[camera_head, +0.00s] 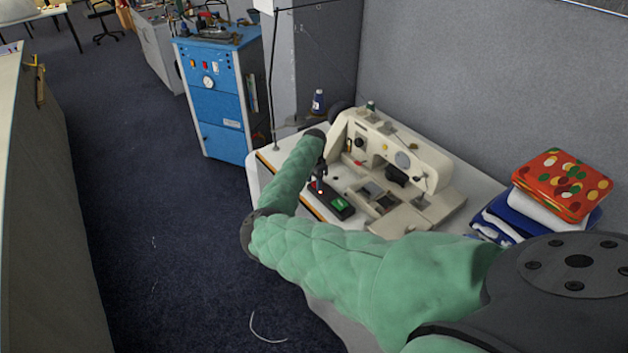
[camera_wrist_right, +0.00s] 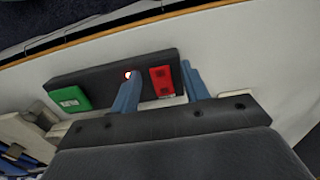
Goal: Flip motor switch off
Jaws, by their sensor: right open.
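The motor switch (camera_head: 337,203) is a black box on the sewing table, with a green button (camera_head: 338,204) and a small lit red lamp (camera_head: 320,192). In the right wrist view the switch (camera_wrist_right: 110,72) shows its green button (camera_wrist_right: 69,97) at left, the lit lamp (camera_wrist_right: 127,75) and a red button (camera_wrist_right: 161,81) at right. My right gripper (camera_head: 318,180) is over the red end of the switch. In the wrist view its two blue fingers (camera_wrist_right: 160,88) are apart, with the red button between them and nothing held. Whether they touch the switch I cannot tell. My left gripper is out of view.
A cream sewing machine (camera_head: 400,160) stands right behind the switch on the white table. Folded cloths (camera_head: 562,185) are stacked at the right. A grey wall (camera_head: 480,80) rises behind. A blue cabinet (camera_head: 215,100) stands beyond, with open carpet (camera_head: 160,220) at the left.

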